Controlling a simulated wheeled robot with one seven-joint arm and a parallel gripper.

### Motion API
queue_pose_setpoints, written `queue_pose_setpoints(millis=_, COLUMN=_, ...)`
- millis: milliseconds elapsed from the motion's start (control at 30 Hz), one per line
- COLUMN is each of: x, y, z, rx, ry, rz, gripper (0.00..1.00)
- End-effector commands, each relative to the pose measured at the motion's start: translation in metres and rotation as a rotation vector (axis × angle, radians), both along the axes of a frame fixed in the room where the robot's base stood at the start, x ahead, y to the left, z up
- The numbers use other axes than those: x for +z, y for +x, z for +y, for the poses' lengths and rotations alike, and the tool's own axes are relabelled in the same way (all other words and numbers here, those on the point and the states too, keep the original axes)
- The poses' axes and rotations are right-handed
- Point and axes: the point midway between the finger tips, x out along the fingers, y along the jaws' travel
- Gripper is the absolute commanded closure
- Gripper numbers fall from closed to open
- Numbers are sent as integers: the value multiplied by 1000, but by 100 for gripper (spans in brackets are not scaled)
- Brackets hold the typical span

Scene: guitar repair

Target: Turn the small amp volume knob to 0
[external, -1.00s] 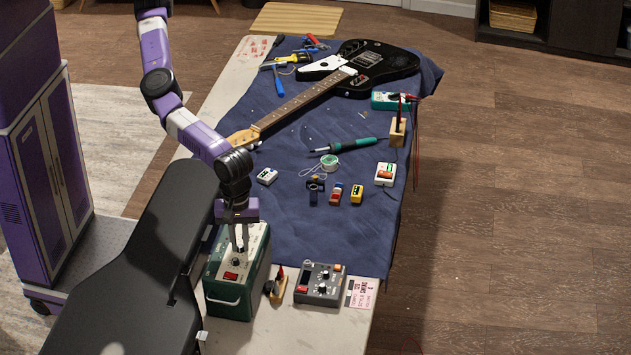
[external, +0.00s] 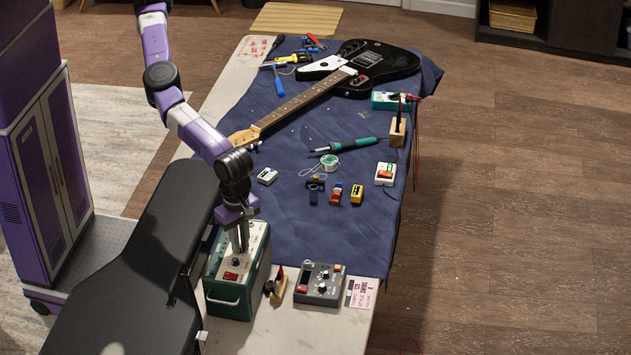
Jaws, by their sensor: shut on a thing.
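The small amp (external: 230,299) is a green box with a pale control panel on top, at the near left end of the table. A red switch (external: 231,276) sits on the panel. My gripper (external: 239,250) points down at the panel from above. Its fingers are shut on a small knob on the panel, behind the red switch. The fingers hide most of the knob, and its pointer and the scale marks are too small to read.
A grey pedal box (external: 320,284) and a small wooden stand (external: 276,287) are right of the amp. A blue cloth (external: 300,230) covers much of the table, with a black guitar (external: 375,68), a soldering iron (external: 345,147) and small parts on it. A black padded seat (external: 120,270) is at the left.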

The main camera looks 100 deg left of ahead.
Motion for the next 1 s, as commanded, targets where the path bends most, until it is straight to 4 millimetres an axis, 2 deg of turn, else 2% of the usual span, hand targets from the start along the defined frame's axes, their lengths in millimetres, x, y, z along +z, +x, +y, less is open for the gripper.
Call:
queue_pose_setpoints(millis=400, x=0, y=-1, z=0, rx=246, ry=0, rz=2, gripper=100)
queue_pose_setpoints(millis=1000, x=0, y=-1, z=0, rx=304, ry=1, rz=2, gripper=100)
